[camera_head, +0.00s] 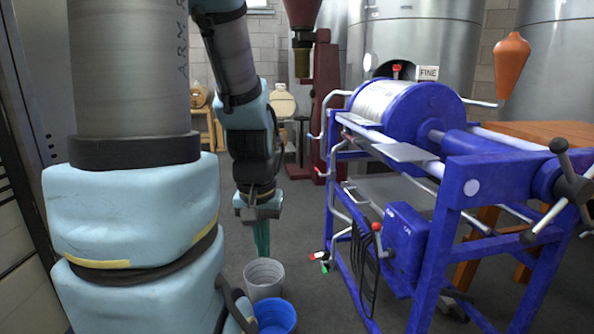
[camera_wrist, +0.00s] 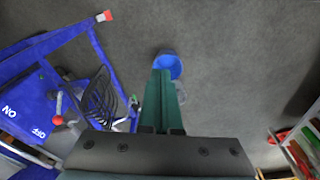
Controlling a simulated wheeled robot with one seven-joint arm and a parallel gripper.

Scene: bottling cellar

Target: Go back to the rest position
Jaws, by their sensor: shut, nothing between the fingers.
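My gripper (camera_head: 262,236) hangs from my arm in the head view, its green fingers pointing down above a grey bucket (camera_head: 264,278). The fingers are together with nothing between them. In the wrist view my gripper (camera_wrist: 162,82) shows as two green fingers side by side, their tips in front of a blue bucket (camera_wrist: 169,63). The blue bucket (camera_head: 275,316) also stands on the floor at the bottom of the head view, in front of the grey one. In the wrist view the grey bucket is mostly hidden behind the fingers.
A blue-framed machine (camera_head: 402,222) with a drum and levers stands close to the right of my gripper. A dark red machine (camera_head: 325,110) and steel tanks (camera_head: 432,50) are behind. A wooden table (camera_head: 540,133) is at right. Grey floor (camera_wrist: 235,60) is open beside the buckets.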

